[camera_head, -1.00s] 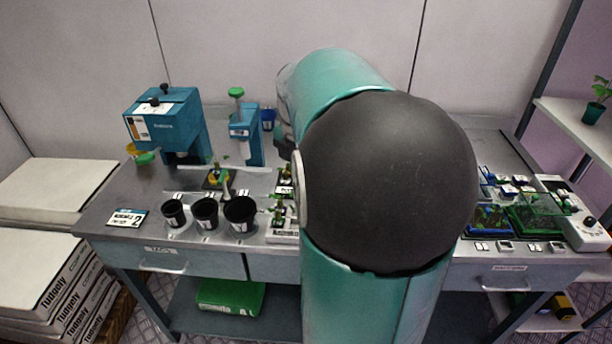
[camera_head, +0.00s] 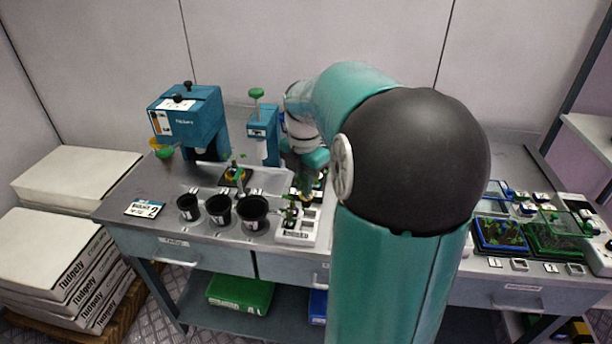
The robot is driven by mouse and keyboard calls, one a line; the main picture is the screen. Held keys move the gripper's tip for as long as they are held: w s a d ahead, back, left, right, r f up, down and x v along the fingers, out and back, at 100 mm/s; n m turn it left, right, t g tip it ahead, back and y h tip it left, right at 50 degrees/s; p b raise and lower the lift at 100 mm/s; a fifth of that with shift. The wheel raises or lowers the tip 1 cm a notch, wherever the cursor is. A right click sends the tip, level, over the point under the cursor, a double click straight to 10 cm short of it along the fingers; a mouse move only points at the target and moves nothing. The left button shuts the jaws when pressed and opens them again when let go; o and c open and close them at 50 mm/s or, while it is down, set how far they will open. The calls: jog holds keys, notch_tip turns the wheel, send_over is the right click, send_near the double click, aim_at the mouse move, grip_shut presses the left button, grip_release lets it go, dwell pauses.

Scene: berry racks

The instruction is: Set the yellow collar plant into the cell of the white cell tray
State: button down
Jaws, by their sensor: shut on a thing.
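The white cell tray (camera_head: 297,238) sits near the front edge of the bench, just left of my arm, with dark open cells. Small green plants show at its left side. My gripper (camera_head: 307,184) points down above the back of the tray, partly shaded and small in view. It is shut on the yellow collar plant (camera_head: 306,197), of which only a bit of yellow and green shows under the fingers. I cannot tell whether the plant touches the tray.
Three black pots (camera_head: 220,209) stand left of the tray. Behind them a plant with a yellow-orange base (camera_head: 237,175) stands on a dark square. A blue machine (camera_head: 188,120) and a blue stand (camera_head: 263,133) are at the back.

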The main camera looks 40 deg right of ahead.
jog(key=shift+s+f, duration=0.1)
jog(key=shift+f, duration=4.7)
jog(key=c, duration=1.4)
grip_release()
jog(key=shift+r, duration=0.1)
jog(key=shift+r, duration=4.45)
